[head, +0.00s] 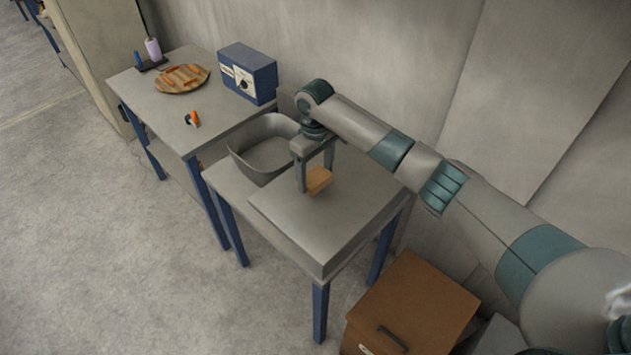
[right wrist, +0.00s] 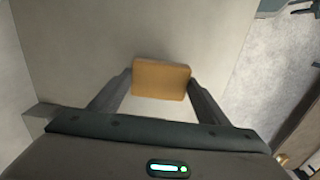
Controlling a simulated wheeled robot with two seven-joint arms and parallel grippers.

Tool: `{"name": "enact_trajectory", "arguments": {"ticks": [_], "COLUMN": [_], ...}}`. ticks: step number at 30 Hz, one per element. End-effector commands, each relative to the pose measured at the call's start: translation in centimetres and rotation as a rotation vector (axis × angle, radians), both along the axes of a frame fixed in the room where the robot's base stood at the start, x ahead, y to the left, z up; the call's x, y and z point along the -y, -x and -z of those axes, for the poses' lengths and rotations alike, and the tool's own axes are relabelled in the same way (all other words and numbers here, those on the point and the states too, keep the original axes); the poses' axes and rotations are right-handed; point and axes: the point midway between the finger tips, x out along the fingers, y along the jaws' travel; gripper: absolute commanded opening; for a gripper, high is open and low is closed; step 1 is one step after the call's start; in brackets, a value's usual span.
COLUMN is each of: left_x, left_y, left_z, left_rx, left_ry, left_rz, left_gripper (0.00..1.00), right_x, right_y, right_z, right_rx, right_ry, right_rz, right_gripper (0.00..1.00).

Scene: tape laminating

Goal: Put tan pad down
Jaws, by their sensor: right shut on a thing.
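The tan pad (head: 319,180) is a small block between the fingers of my right gripper (head: 316,176), low over the grey raised slab (head: 330,235) on the near table. I cannot tell whether the pad touches the slab. In the right wrist view the pad (right wrist: 161,79) sits between the two fingertips of the right gripper (right wrist: 160,85), which is shut on it. The grey surface lies behind the pad there. My left gripper is in neither view.
A grey basin (head: 265,148) stands left of the slab. The farther table (head: 160,105) holds a blue box (head: 247,73), a round wooden board (head: 182,78), a spool (head: 153,49) and a small orange item (head: 192,118). A brown cabinet (head: 412,305) stands at the lower right. The slab's front part is clear.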

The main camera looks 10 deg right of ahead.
Motion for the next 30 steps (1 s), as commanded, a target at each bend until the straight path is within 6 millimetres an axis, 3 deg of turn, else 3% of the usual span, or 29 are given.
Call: {"name": "enact_trajectory", "arguments": {"ticks": [6, 17, 30], "left_x": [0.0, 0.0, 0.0], "left_y": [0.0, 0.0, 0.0], "left_z": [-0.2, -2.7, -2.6], "left_rx": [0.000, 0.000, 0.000], "left_ry": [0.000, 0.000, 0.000], "left_rz": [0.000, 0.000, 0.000], "left_gripper": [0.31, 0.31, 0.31], "right_x": [0.0, 0.0, 0.0], "right_y": [0.1, 0.1, 0.1], "right_z": [0.3, 3.1, 3.8], "right_rx": [-0.002, -0.002, -0.001], "right_ry": [0.000, 0.000, -0.001], "right_rz": [0.001, 0.001, 0.000], "right_gripper": [0.52, 0.52, 0.52]}}
